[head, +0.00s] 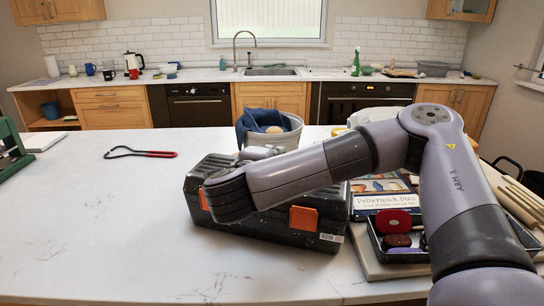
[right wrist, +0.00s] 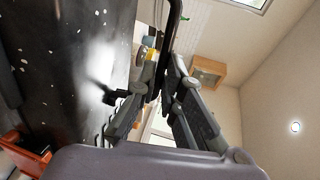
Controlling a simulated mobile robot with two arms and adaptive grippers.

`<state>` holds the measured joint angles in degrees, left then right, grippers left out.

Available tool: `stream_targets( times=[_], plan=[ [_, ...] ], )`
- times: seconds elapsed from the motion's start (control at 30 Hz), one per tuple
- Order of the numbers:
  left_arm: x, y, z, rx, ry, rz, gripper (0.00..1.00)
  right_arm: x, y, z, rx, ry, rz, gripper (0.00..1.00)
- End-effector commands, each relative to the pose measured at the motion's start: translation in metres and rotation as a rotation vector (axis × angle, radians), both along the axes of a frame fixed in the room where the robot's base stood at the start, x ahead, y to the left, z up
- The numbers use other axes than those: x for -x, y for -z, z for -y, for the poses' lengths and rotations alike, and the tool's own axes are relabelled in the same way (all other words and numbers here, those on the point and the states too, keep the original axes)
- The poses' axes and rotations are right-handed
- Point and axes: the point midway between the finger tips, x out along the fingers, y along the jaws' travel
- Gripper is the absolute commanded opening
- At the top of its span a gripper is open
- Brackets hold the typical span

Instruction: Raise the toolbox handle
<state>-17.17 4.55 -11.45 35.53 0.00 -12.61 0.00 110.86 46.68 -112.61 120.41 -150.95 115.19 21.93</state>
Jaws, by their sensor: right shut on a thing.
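The toolbox (head: 330,235) is dark grey with orange latches and stands on the white worktop, under my right forearm and wrist. In the right wrist view, its dark speckled lid (right wrist: 75,60) fills the left side. The toolbox handle (right wrist: 173,38) is a thin black bar standing out from the lid between the fingers. My right gripper (right wrist: 162,84) is shut on this handle. In the head view, my wrist hides the handle and most of the right gripper (head: 258,153); only a grey part shows behind the wrist. My left gripper is not in view.
A bucket (head: 288,135) with a blue cloth stands behind the toolbox. A red-handled wire tool (head: 150,154) lies at the left. The worktop's left front is clear.

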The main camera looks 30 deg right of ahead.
Motion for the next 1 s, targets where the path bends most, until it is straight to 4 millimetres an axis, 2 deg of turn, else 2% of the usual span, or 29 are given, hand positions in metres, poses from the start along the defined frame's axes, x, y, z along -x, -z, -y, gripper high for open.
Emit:
stream_targets(
  times=[0.17, 0.2, 0.47, 0.77, 1.0],
  plan=[
    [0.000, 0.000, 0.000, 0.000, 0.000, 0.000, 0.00, 0.000, 0.000, 0.000, -0.002, -0.001, -0.001, 0.00],
    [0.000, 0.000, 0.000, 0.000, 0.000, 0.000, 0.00, 0.000, 0.000, 0.000, -0.002, -0.001, -0.001, 0.12],
    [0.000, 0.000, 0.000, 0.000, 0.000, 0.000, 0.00, 0.000, 0.000, 0.000, -0.001, 0.000, -0.002, 0.29],
    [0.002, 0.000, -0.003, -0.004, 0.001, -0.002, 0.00, 0.000, 0.000, -0.001, -0.001, -0.001, -0.002, 0.29],
    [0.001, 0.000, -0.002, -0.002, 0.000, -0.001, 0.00, 0.006, -0.005, -0.016, -0.001, -0.017, 0.000, 0.29]
  ],
)
